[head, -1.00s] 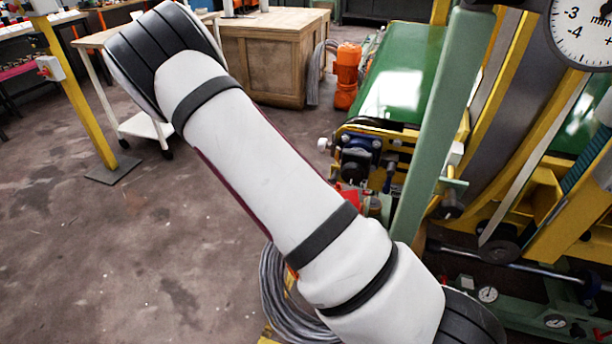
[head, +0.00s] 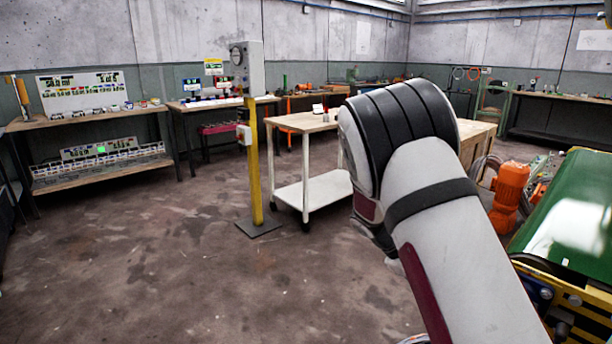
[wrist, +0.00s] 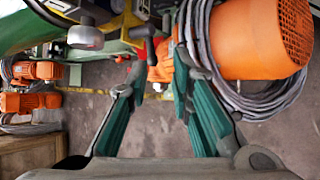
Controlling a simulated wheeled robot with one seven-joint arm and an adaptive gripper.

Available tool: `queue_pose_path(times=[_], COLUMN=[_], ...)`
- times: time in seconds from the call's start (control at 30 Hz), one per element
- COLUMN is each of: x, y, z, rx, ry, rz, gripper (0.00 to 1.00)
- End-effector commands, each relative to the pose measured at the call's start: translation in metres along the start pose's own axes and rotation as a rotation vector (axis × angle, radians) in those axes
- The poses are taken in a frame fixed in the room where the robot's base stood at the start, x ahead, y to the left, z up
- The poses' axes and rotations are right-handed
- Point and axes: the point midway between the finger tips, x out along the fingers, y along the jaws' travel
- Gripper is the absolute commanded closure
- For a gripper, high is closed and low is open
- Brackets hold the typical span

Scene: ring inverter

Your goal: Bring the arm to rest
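My arm (head: 455,215), white with black bands, rises from the lower right of the head view to a bent black-ribbed joint near the middle. My gripper is outside the head view. In the wrist view my gripper (wrist: 155,78) is open, its two green-padded fingers apart with nothing held between them. A small orange-red part (wrist: 160,65) shows beyond the fingertips. A large orange motor (wrist: 262,38) with grey cable coiled around it fills the upper right, close to the right finger; I cannot tell if they touch.
A green-covered machine (head: 570,215) and an orange motor (head: 508,198) stand at the right. A white-legged trolley table (head: 312,192) and a yellow post (head: 254,170) stand mid-room. Workbenches (head: 95,115) line the wall. The floor (head: 150,265) at left is clear.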

Motion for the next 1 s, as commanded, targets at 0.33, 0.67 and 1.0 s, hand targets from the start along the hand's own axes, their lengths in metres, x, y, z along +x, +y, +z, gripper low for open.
queue_pose_path(times=[0.33, 0.67, 1.0], x=[-0.074, -0.128, -0.160], y=[-0.020, -0.064, -0.132], z=[0.108, 0.209, 0.301], rx=[0.214, 0.354, 0.462], ry=[0.116, 0.227, 0.337], rz=[-0.264, -0.460, -0.597], gripper=[0.79, 0.79, 0.79])
